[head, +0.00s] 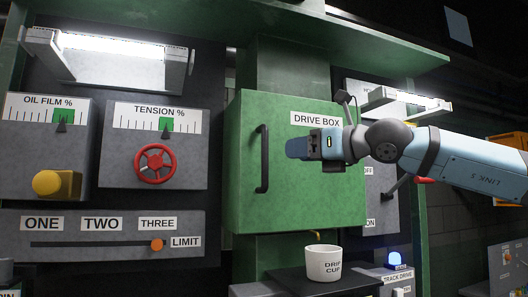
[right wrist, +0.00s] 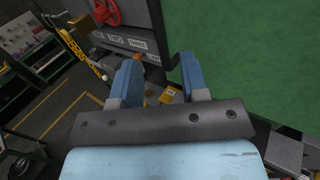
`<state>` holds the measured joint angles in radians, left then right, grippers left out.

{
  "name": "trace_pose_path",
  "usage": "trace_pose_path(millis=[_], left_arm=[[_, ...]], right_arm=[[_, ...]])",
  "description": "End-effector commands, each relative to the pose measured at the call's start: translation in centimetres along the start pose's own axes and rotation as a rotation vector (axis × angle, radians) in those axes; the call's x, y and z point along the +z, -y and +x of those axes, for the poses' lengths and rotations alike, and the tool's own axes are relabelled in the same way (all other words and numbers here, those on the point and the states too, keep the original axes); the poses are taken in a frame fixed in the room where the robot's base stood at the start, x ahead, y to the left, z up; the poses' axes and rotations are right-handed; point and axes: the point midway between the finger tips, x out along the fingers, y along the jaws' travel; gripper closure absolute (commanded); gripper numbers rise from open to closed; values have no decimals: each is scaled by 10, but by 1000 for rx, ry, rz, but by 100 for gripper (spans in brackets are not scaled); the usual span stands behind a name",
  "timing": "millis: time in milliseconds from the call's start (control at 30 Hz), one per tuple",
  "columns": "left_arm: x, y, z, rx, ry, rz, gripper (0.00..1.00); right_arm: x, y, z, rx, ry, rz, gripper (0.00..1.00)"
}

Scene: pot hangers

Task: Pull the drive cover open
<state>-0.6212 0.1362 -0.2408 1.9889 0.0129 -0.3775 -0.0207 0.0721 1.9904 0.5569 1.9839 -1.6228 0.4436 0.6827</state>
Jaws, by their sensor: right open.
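The drive cover (head: 285,195) is a green door labelled "DRIVE BOX" in the middle of the head view, and it looks shut. Its black vertical bar handle (head: 262,158) is near its left edge. My right gripper (head: 297,148) is in front of the door, right of the handle and apart from it in the picture. In the right wrist view my right gripper (right wrist: 160,75) shows two blue fingers spread with nothing between them. My left gripper is not in view.
A white drip cup (head: 323,265) stands on a dark shelf below the door. Left are a red wheel (head: 155,164), a yellow knob (head: 57,184) and an orange slider knob (head: 157,246). A blue lamp (head: 394,259) is at lower right.

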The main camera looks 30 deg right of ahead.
Motion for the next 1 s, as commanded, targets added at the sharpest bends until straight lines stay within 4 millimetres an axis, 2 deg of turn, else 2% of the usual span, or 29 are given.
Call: trace_pose_path(millis=[33, 300, 500, 900, 933, 1000], left_arm=[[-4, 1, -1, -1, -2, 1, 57], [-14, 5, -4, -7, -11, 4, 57], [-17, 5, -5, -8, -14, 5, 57], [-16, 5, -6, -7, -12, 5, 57], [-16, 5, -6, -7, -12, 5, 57], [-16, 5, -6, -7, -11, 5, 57]], right_arm=[[0, 0, 11, 1, -6, -2, 59], [-1, 0, 59, 2, -4, -2, 59], [-1, -1, 82, 2, -2, 0, 59], [0, 0, 89, 3, 0, 1, 59], [0, 0, 89, 3, 1, 1, 61], [0, 0, 89, 3, 0, 1, 77]])
